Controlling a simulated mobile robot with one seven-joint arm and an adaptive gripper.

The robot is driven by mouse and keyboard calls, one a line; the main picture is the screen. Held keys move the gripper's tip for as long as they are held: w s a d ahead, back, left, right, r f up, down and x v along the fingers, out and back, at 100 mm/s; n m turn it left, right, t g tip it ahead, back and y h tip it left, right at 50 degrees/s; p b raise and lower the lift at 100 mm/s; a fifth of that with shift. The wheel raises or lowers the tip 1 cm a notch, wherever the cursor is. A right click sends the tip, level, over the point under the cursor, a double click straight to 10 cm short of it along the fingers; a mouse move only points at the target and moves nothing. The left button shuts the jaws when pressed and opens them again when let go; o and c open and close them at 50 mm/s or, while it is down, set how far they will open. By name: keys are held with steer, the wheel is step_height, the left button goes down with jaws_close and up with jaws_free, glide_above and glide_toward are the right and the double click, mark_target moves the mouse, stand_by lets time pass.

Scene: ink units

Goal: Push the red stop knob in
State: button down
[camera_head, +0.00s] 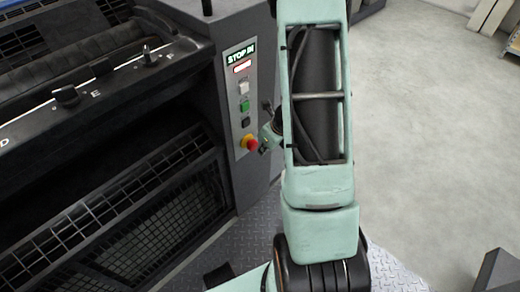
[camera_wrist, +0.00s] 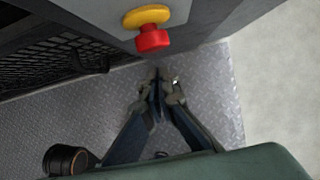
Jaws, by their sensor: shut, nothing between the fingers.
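The red stop knob (camera_head: 252,144) sits on a yellow collar near the bottom of the light control panel on the dark machine. In the wrist view the red knob (camera_wrist: 152,39) and its yellow collar (camera_wrist: 147,16) stand out from the grey cabinet face at the top. My gripper (camera_wrist: 160,74) is shut and empty, its fingertips together just below the knob in that view, with a gap between. In the head view my gripper (camera_head: 264,143) is small and partly hidden behind my arm, close beside the knob; contact cannot be told there.
Mesh guards (camera_head: 130,225) fill the machine's lower front. The tread-plate floor (camera_wrist: 100,115) is clear; pale floor (camera_head: 430,120) lies to the right.

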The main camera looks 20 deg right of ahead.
steer(key=s+p+v, duration=0.1)
steer(key=p+v, duration=0.4)
steer(key=v, duration=0.5)
steer(key=shift+s+d, duration=0.25)
steer(key=shift+d, duration=0.1)
